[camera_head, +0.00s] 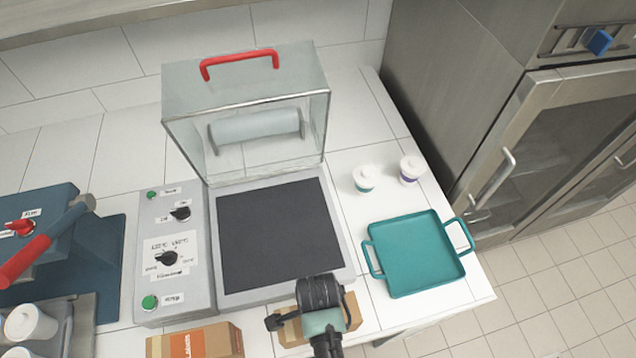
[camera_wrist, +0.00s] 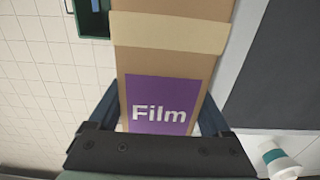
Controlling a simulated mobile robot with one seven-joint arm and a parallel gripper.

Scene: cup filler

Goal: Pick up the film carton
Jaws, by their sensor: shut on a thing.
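The film carton (camera_wrist: 168,65) is a brown cardboard box with a purple label reading "Film", seen large in the wrist view. In the head view the film carton (camera_head: 290,333) shows at the bottom middle, in front of the sealing machine, mostly covered by my gripper and wrist. My gripper (camera_wrist: 158,108) is shut on it, with one finger along each side. In the head view my gripper (camera_head: 320,318) points down over the carton. I cannot tell whether the carton is clear of the counter.
Behind the carton stands the machine with a dark plate (camera_head: 275,235) and raised clear hood (camera_head: 245,100). An orange-labelled carton (camera_head: 195,342) lies left. A teal tray (camera_head: 412,255) and two lidded cups (camera_head: 364,179) (camera_head: 411,170) are right. A blue machine (camera_head: 45,250) stands far left.

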